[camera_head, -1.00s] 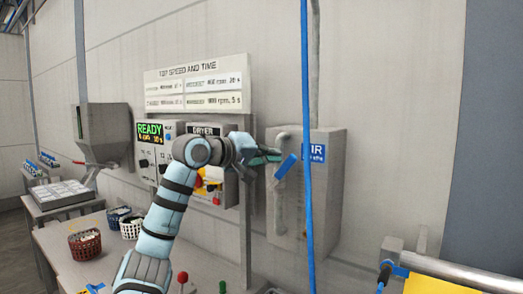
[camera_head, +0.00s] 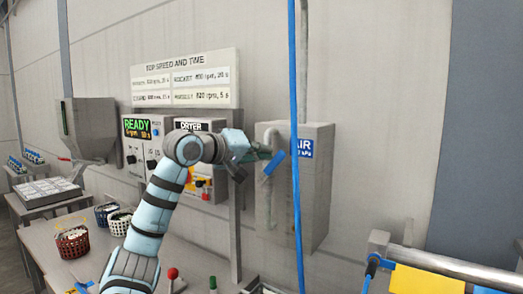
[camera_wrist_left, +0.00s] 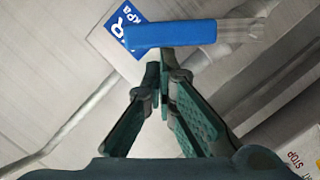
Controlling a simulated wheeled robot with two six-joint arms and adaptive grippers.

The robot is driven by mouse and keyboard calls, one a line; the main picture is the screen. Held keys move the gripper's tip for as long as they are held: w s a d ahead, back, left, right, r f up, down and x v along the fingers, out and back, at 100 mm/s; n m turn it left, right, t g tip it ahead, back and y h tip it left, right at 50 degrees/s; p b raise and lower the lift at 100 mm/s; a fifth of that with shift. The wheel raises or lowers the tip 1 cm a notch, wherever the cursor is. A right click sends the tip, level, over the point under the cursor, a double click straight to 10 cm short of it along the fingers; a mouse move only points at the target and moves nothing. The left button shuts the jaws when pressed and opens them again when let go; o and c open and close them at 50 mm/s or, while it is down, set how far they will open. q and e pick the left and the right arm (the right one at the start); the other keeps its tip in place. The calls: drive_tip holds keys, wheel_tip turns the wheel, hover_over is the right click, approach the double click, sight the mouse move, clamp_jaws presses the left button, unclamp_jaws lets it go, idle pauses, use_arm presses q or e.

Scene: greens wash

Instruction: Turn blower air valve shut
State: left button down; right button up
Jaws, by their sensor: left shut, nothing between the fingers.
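The blower air valve has a blue lever handle (camera_head: 274,163), mounted on a grey pipe at the front of a grey box (camera_head: 315,185) with a blue AIR label (camera_head: 303,148). The handle sits tilted, its upper end to the right. My left gripper (camera_head: 268,153) is beside the handle's upper part, shut and empty. In the left wrist view the blue handle (camera_wrist_left: 172,34) lies across the top, just beyond the closed fingertips (camera_wrist_left: 163,62). I cannot tell whether they touch it. My right gripper is not in view.
A blue vertical pipe (camera_head: 296,80) passes in front of the box. The dryer panel (camera_head: 190,126) and the READY panel (camera_head: 137,128) stand behind my left arm. Baskets (camera_head: 72,242) sit on the bench at left. A roller with yellow sheet (camera_head: 420,283) is at lower right.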

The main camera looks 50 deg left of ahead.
sight(277, 158)
use_arm(q)
drive_tip(key=shift+d, duration=0.2)
drive_tip(key=d+m, duration=0.1)
drive_tip(key=d+f+m+y+p, duration=0.1)
drive_tip(key=w+m+g+p, duration=0.1)
drive_tip(key=shift+d+f+m, duration=0.2)
drive_tip(key=shift+d+m, duration=0.1)
drive_tip(key=shift+d, duration=0.1)
drive_tip(key=shift+w+d+f+m+g+y+p, duration=0.2)
drive_tip(key=shift+d+f+m+y+p, duration=0.2)
drive_tip(key=shift+d+f+m+p, duration=0.35)
drive_tip(key=shift+w+d+f+m+g+y+p, duration=0.15)
drive_tip(key=shift+d+f+m+y+p, duration=0.3)
drive_tip(key=shift+f+m, duration=0.45)
drive_tip(key=shift+r, duration=0.1)
